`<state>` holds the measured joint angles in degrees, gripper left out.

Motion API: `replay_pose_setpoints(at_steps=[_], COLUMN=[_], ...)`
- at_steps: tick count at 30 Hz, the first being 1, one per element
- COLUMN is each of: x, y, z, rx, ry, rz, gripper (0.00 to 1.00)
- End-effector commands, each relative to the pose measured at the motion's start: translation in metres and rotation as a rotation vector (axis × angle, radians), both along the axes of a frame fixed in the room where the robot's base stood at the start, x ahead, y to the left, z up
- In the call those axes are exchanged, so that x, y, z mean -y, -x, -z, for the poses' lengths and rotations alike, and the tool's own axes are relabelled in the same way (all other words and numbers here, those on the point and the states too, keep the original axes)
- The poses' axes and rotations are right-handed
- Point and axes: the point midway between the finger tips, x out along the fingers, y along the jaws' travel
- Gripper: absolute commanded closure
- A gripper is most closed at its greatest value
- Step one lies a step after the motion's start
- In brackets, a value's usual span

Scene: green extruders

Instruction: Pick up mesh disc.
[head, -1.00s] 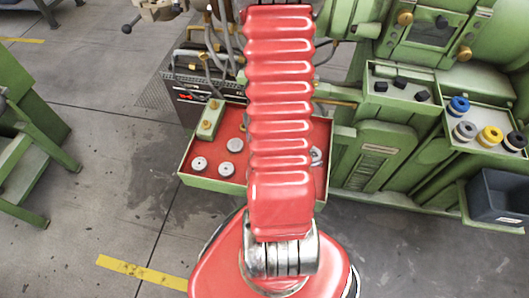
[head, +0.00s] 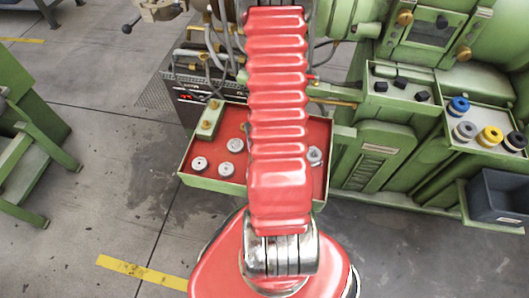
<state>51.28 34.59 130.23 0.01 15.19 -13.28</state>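Several small grey discs lie in a red-floored tray with green walls (head: 222,187). On its left side are one disc (head: 200,163), a second disc (head: 226,169) and a third disc (head: 235,145). Another disc (head: 314,156) lies on the right, just beside my red arm. Which of them is the mesh disc I cannot tell at this size. My arm crosses the middle of the tray and hides that part. My gripper is not in view; the arm runs out at the top edge.
A green block with brass knobs (head: 207,119) stands at the tray's left end. A green machine (head: 378,160) rises on the right. Its side tray holds a blue ring (head: 459,105) and a yellow ring (head: 490,136). A dark bin (head: 497,196) sits far right. The floor at left front is clear.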

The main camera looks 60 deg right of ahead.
Motion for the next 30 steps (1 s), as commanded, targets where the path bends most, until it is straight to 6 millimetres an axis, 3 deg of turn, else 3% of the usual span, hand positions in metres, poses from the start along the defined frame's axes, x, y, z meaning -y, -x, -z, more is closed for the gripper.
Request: replay_pose_setpoints(at_steps=[12,30], x=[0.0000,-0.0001], y=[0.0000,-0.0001], z=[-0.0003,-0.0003], rx=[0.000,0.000], ry=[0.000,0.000], rz=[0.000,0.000], gripper=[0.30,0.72])
